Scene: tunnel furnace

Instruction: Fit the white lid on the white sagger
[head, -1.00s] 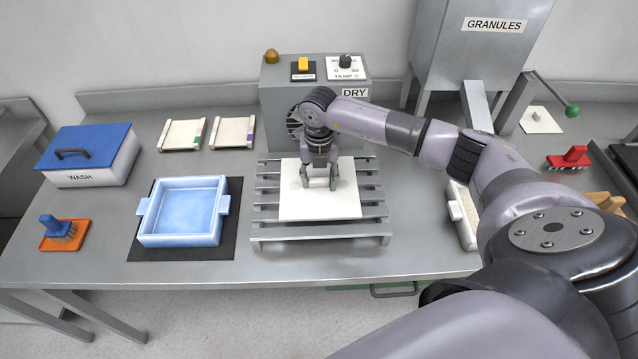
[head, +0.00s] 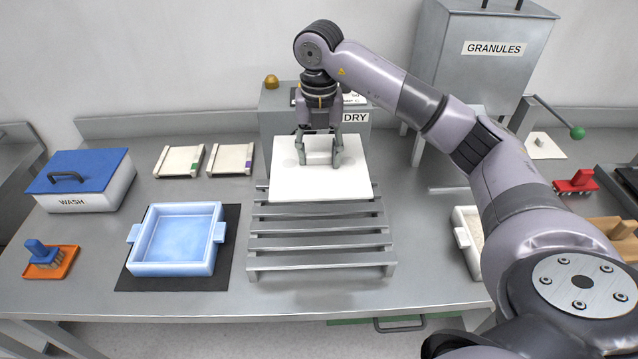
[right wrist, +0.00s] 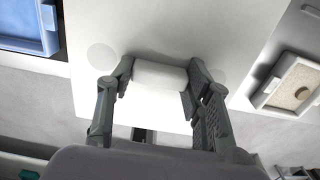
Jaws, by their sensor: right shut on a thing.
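The white lid (head: 350,184) is a flat square plate held in the air above the back of the slatted metal rack. My right gripper (head: 319,160) is shut on the block handle on its top. The right wrist view shows the fingers on both sides of this white handle (right wrist: 160,76), with the lid (right wrist: 150,30) spread below. The white sagger (head: 461,237) stands right of the rack, partly hidden behind my right arm. In the right wrist view the sagger (right wrist: 262,98) is open, with pale grainy contents and a dark spot. My left gripper is not in view.
The slatted rack (head: 320,240) is bare in front, before the DRY unit (head: 275,122). A blue tray (head: 170,268) on a dark mat, a WASH box (head: 85,190) and a brush (head: 38,250) stand left. The GRANULES hopper (head: 480,75) stands back right.

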